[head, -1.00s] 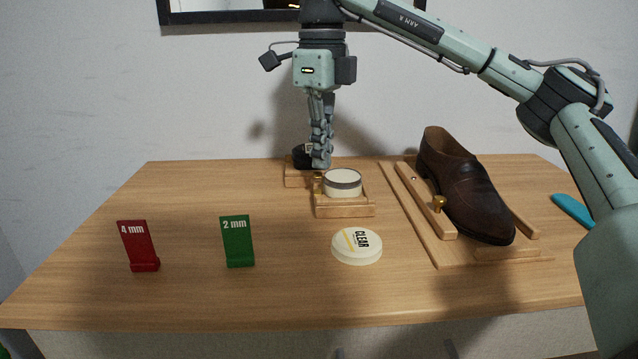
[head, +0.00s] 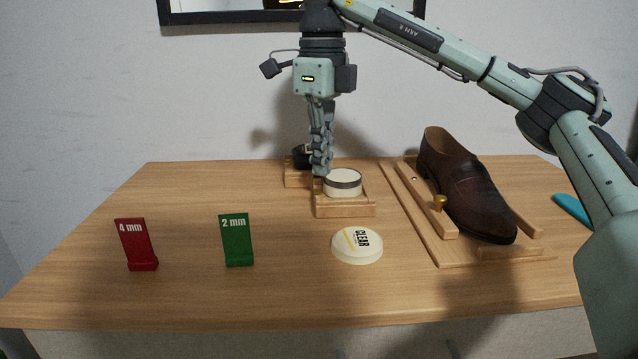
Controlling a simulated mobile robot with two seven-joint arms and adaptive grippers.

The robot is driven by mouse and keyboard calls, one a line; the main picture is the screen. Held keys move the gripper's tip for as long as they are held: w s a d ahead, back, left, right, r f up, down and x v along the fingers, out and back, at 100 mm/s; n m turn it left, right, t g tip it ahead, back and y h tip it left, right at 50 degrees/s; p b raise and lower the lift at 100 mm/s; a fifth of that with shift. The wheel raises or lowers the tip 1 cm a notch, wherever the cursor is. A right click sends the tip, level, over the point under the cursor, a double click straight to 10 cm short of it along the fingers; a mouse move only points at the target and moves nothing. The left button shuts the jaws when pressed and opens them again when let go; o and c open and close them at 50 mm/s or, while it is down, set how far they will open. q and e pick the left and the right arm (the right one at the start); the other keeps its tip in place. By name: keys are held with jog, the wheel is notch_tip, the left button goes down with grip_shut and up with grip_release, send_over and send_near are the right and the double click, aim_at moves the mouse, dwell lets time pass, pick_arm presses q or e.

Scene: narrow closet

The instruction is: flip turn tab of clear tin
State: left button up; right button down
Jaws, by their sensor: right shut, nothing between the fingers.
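A round tin (head: 343,182) with a cream body and a dark band stands in a small wooden holder (head: 345,210) near the back middle of the table. My right gripper (head: 321,173) points down with its fingers shut and empty at the left side of this tin. The fingertips hide the brass-coloured piece on that side, so I cannot tell whether they touch it. A cream lid (head: 357,246) marked CLEAR lies flat on the table in front of the holder. My left gripper is not in view.
A brown shoe (head: 465,190) sits in a wooden stand (head: 430,240) with a brass knob on the right. A dark object in another wooden holder (head: 294,178) is behind the gripper. A red 4 mm block (head: 136,243) and a green 2 mm block (head: 237,240) stand left. A blue object (head: 572,210) lies far right.

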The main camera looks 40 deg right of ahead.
notch_tip(320, 180, up, 5)
jog(key=p, duration=0.4)
jog(key=shift+f, duration=0.15)
jog(key=shift+r+p, duration=0.55)
jog(key=shift+r, duration=0.5)
